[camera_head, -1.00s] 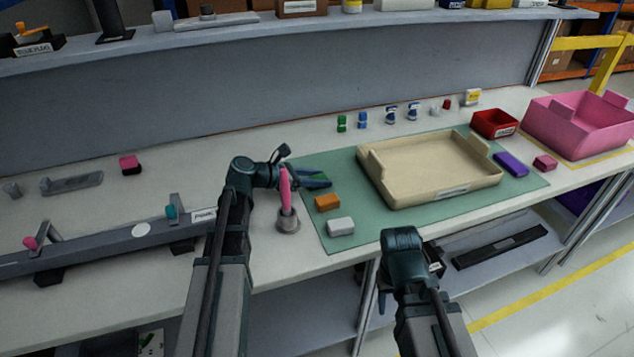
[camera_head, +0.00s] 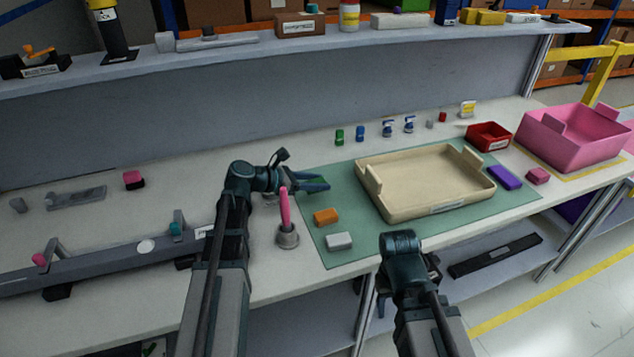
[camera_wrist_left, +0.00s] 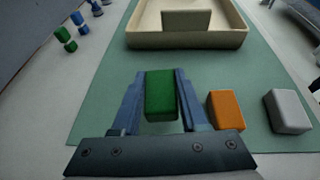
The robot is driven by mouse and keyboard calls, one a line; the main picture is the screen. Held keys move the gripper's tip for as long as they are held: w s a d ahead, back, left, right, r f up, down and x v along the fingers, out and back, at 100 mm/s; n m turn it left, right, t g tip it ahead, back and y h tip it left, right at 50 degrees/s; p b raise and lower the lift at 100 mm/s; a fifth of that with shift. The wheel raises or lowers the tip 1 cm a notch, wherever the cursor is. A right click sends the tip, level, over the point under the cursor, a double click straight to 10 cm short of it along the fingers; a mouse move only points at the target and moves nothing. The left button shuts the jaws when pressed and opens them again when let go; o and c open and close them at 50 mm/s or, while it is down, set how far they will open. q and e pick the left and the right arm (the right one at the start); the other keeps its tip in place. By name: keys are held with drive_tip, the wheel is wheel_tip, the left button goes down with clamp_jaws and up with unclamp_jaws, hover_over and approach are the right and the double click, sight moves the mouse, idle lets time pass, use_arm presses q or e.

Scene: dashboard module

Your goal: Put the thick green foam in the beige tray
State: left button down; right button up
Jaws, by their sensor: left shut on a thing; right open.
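The thick green foam (camera_wrist_left: 161,96) is a green block between the two fingers of my left gripper (camera_wrist_left: 160,100) in the left wrist view. In the head view the left gripper (camera_head: 314,183) is at the left part of the green mat, shut on the foam, which is mostly hidden by the fingers. The beige tray (camera_head: 399,213) stands on the mat to the right of the left gripper, and it also shows in the left wrist view (camera_wrist_left: 184,40). It looks empty. My right gripper (camera_head: 385,297) hangs in front of the table edge, open and partly hidden by its arm.
An orange block (camera_head: 326,217) and a white-grey block (camera_head: 339,241) lie on the mat near the left gripper. A metal cup (camera_head: 287,238) holds a pink-handled tool. A purple block (camera_head: 504,177), red bin (camera_head: 488,137) and pink bin (camera_head: 566,142) lie to the right.

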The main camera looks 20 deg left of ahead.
sight(317, 181)
use_arm(q)
wheel_tip(317, 181, up, 6)
drive_tip(key=p, duration=0.4)
drive_tip(key=shift+p, duration=0.35)
